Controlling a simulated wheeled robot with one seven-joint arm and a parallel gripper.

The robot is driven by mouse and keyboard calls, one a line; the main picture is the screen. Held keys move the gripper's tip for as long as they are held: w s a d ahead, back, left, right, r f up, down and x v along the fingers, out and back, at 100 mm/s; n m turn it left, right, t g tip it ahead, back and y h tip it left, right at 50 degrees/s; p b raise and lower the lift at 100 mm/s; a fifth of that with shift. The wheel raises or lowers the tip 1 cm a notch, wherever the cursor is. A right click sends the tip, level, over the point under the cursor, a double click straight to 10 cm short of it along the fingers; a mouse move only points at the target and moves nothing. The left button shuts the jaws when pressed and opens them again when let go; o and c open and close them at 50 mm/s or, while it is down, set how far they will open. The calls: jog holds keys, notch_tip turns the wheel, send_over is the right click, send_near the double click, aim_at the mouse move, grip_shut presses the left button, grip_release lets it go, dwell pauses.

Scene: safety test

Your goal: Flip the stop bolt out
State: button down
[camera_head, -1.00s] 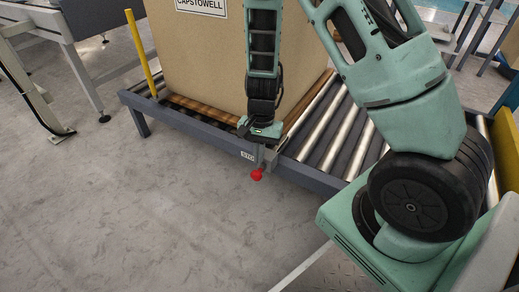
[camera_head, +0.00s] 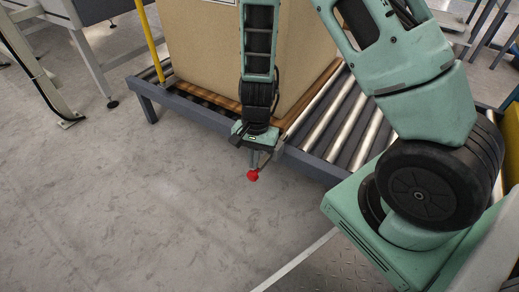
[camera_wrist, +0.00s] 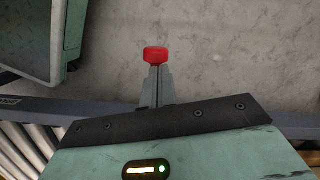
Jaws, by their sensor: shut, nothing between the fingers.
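The stop bolt shows as a red knob (camera_head: 253,175) at the front side of the roller conveyor, below its rail. The knob also shows in the wrist view (camera_wrist: 155,54), just beyond the fingertips. My gripper (camera_head: 255,157) points down at the conveyor's front edge, right above the knob. In the wrist view its grey fingers (camera_wrist: 157,72) are together with nothing between them, and their tips line up with the knob. I cannot tell whether they touch it. The bolt's shank and mount are hidden behind my gripper.
A large cardboard box (camera_head: 205,60) stands on a wooden pallet (camera_head: 212,97) on the conveyor (camera_head: 182,107), close behind my wrist. A yellow post (camera_head: 149,40) rises at the conveyor's left end. The concrete floor (camera_head: 130,210) in front is clear.

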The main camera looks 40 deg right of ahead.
dwell(0.3)
notch_tip(320, 180, up, 10)
jog(key=w+d+p, duration=0.1)
jog(key=p, duration=0.9)
jog(key=shift+d+f+p, duration=0.15)
jog(key=shift+d+p, duration=0.05)
jog(key=shift+p, duration=0.15)
jog(key=s+a+r+n, duration=0.3)
jog(key=a+r+n, duration=0.1)
jog(key=a+r, duration=0.25)
jog(key=s+a+r+n, duration=0.4)
jog(key=a+r+n, duration=0.15)
jog(key=r, duration=0.25)
jog(key=s+a+r+n+t+h, duration=0.1)
jog(key=s+a+r+n, duration=0.2)
jog(key=s+r+n, duration=0.7)
notch_tip(320, 180, up, 36)
jog(key=s+m+p, duration=0.1)
jog(key=p, duration=3.6)
jog(key=shift+s+d, duration=0.15)
